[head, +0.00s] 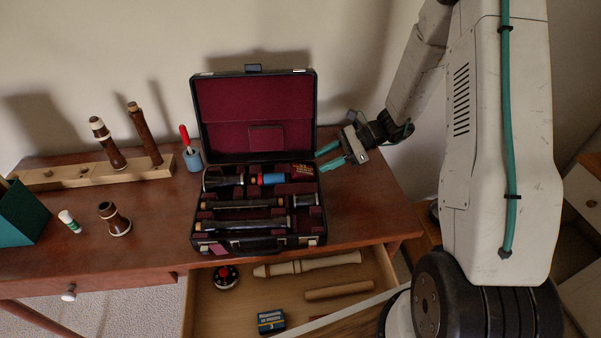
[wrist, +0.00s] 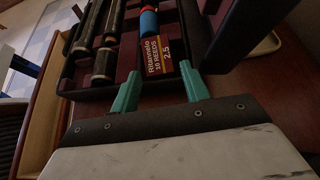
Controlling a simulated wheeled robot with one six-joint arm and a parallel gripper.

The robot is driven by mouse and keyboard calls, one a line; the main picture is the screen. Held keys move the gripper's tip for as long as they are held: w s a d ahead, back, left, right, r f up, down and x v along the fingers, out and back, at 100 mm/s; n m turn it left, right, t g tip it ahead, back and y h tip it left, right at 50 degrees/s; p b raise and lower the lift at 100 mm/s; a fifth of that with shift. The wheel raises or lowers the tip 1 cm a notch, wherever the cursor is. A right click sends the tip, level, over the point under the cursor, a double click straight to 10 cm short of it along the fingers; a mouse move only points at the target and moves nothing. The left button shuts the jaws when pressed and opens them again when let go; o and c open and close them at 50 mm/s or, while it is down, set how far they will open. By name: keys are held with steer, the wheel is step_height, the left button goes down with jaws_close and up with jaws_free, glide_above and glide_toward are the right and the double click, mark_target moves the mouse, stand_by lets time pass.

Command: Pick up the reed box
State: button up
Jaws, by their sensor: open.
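A small dark reed box with cream "10 REEDS 2.5" lettering (wrist: 156,54) lies in the open instrument case, in its right end. In the head view the reed box (head: 302,171) is at the case's back right corner. My gripper (head: 328,157) is open and empty at the right side of the case, its green fingers pointing left toward it. In the wrist view my gripper (wrist: 160,75) has its fingertips on either side of the box's near end in the picture; whether they touch it I cannot tell.
The black case (head: 254,245) holds dark instrument joints and a blue-and-red item (head: 268,179); its raised lid (head: 253,115) stands behind. A wooden rack (head: 85,175) stands left.

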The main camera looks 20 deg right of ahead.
mark_target(306, 169)
steer(key=x, duration=0.6)
steer(key=shift+a+f, duration=0.1)
steer(key=shift+a, duration=0.15)
steer(key=c, duration=0.7)
